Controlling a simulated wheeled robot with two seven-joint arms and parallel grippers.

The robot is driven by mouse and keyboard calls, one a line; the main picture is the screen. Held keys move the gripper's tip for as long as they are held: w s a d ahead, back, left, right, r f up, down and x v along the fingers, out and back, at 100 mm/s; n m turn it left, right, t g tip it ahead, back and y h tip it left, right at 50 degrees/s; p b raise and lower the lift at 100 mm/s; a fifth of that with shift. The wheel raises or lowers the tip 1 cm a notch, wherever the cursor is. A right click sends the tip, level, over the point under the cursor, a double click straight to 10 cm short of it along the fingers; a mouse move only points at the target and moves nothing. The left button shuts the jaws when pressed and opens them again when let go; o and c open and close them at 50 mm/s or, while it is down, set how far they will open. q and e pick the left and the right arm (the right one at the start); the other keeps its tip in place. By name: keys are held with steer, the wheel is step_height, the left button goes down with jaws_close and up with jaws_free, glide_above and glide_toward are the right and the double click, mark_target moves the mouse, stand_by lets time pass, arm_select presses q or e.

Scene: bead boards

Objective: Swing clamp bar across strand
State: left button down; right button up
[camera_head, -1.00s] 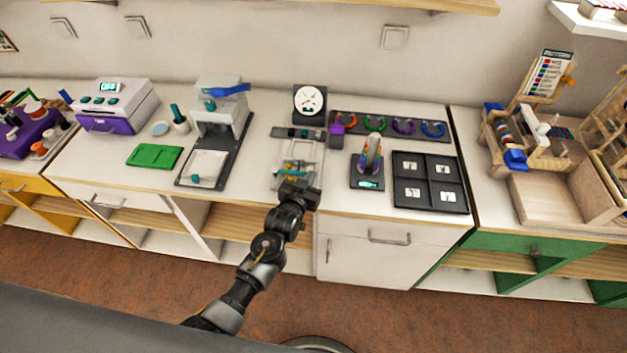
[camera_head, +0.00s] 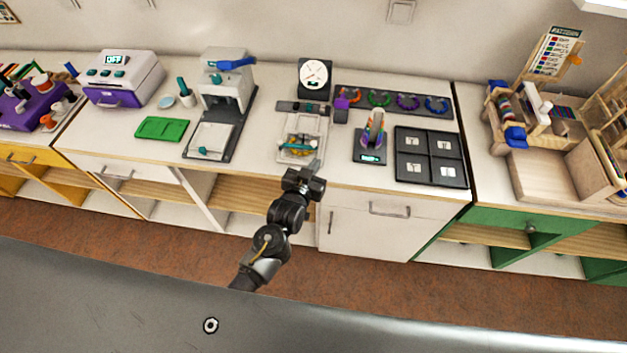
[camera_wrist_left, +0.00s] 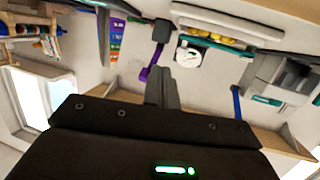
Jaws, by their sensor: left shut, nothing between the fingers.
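A pale fixture (camera_head: 283,153) stands near the counter's front edge, below a dial gauge. Something yellow, likely the strand (camera_head: 300,146), lies in it with small teal parts. In the left wrist view a pale tray (camera_wrist_left: 240,22) holds yellow beads (camera_wrist_left: 212,40) beside a teal strip. I cannot tell the clamp bar apart from the fixture's other parts. My left gripper (camera_head: 315,168) is at the fixture's front right edge; its fingers are shut and empty in the left wrist view (camera_wrist_left: 162,88). My right gripper is not in view.
A stand with coloured pieces (camera_head: 373,132) and a dark four-square tray (camera_head: 428,141) lie to the right. A press with a blue handle (camera_head: 237,63) stands left. Counter between press and fixture is clear.

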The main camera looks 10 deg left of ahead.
arm_select(q)
steer(key=s+d+r+b, duration=0.1)
steer(key=s, duration=0.5)
steer(key=shift+s, duration=0.4)
steer(key=shift+w+d+r, duration=0.1)
